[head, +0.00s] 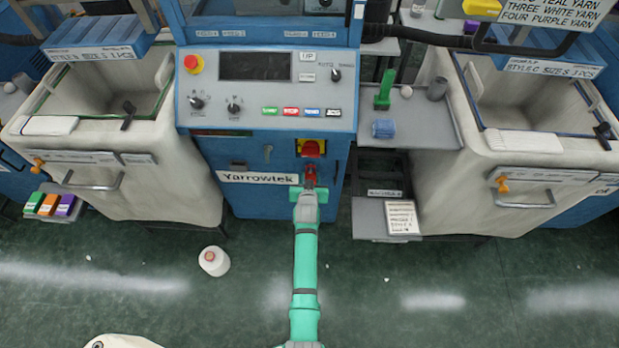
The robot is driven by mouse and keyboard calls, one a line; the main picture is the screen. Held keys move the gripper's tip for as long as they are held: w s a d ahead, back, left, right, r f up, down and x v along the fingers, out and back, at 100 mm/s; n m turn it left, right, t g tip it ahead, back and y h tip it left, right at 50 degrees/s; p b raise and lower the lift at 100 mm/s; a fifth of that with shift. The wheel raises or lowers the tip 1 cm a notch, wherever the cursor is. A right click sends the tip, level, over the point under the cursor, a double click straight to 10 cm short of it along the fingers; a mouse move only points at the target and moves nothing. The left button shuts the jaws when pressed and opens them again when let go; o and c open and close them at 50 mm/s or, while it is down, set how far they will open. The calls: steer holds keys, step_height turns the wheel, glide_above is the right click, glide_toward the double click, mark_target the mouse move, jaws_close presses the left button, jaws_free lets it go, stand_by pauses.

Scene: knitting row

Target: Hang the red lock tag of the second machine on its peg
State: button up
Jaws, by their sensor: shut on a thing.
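My gripper (310,187) is at the front of the blue machine marked Yarrowtek, just below its red and yellow switch (311,148). It is shut on a small dark red thing, which looks like the red lock tag (310,171). The tag is small and partly hidden by the fingers, so its hole does not show. A small pale metal piece (267,152) on the panel, left of the switch, may be the peg; I cannot tell for sure. I cannot tell whether the tag touches the panel.
Cream bins (185,185) (437,190) flank the machine. A grey shelf (440,125) on the right holds a green spool holder and a blue item.

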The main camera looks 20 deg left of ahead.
steer(key=o, duration=1.2)
steer(key=v, duration=1)
steer(key=shift+s+r, duration=0.2)
steer(key=shift+s, duration=0.1)
steer(key=shift+d, duration=0.15)
